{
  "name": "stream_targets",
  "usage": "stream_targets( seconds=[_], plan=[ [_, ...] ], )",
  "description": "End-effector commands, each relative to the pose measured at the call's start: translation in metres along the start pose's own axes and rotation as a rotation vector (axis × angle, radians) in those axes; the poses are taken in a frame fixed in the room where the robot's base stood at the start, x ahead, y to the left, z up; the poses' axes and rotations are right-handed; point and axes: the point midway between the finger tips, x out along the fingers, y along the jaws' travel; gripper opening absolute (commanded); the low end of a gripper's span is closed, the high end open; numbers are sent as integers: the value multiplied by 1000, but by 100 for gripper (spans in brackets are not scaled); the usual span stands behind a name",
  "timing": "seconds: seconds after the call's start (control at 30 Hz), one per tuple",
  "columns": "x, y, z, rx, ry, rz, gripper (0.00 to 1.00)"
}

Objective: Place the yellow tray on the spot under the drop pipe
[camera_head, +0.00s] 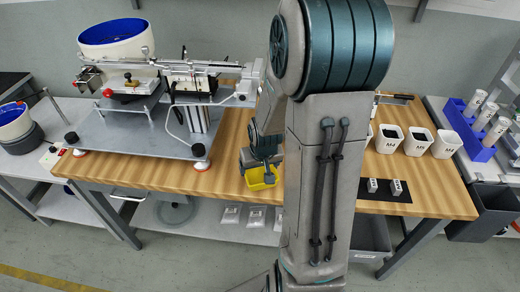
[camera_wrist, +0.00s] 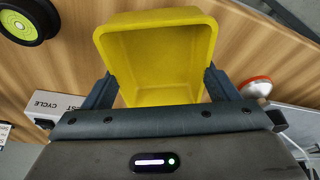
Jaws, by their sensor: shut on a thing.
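The yellow tray (camera_head: 258,178) is near the front edge of the wooden table, right of the metal machine plate. In the wrist view the tray (camera_wrist: 158,58) fills the upper middle and looks empty inside. My gripper (camera_head: 262,165) is at the tray, and my fingers (camera_wrist: 158,90) lie along its left and right sides, shut on it. I cannot tell whether the tray touches the table. My arm hides part of the table behind it. The drop pipe and the spot under it cannot be clearly made out.
The machine plate (camera_head: 135,135) with a blue-lined bowl (camera_head: 115,40) stands left of my gripper. White cups (camera_head: 388,138) and a black mat (camera_head: 385,190) lie to the right. A "CYCLE" box (camera_wrist: 50,107) and a red-and-white foot (camera_wrist: 256,87) flank the tray in the wrist view.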

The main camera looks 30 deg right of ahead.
Motion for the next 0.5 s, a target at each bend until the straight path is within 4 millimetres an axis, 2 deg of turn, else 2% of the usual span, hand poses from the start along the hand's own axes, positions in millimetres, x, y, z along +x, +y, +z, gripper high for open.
stream_targets(
  seconds=[0.1,0.27,0.47,0.5],
  plan=[
    [5,7,-16,1,1,0,53],
    [8,12,-26,0,0,0,53],
    [16,24,-54,1,0,0,53],
    [24,23,-50,-1,-4,-1,53]
  ],
)
